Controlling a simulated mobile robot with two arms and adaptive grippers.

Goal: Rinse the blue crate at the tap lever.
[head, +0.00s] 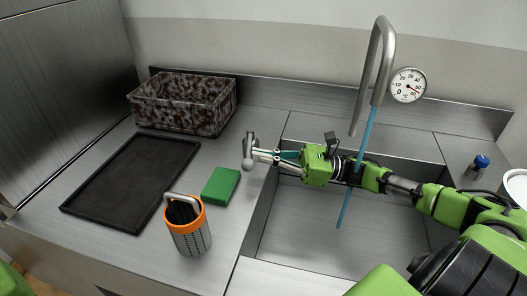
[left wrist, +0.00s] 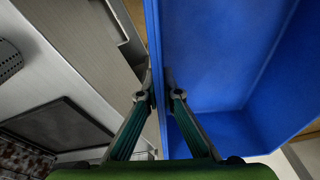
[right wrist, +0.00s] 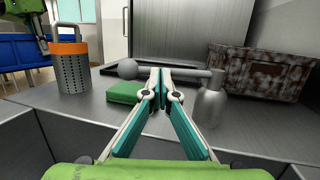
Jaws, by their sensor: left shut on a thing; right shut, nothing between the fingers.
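The blue crate (left wrist: 220,60) fills the right of the left wrist view; my left gripper (left wrist: 162,97) is shut on its wall. Blue panels (right wrist: 84,48), probably this crate, show behind my left arm in the right wrist view. The crate is not in the head view. The tap lever (head: 249,158), a grey bar with a ball end, stands left of the sink. My right gripper (head: 258,154) is shut and empty, its tips close to the lever; contact is unclear. In the right wrist view the lever (right wrist: 185,73) lies just beyond the fingertips.
A blue stream (head: 343,212) runs from the spout (head: 385,45) into the sink (head: 300,235). Left of it are a green sponge (head: 221,185), an orange-rimmed holder (head: 190,240), a black tray (head: 130,180) and a mottled brown crate (head: 180,115). A dial (head: 408,85) is behind.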

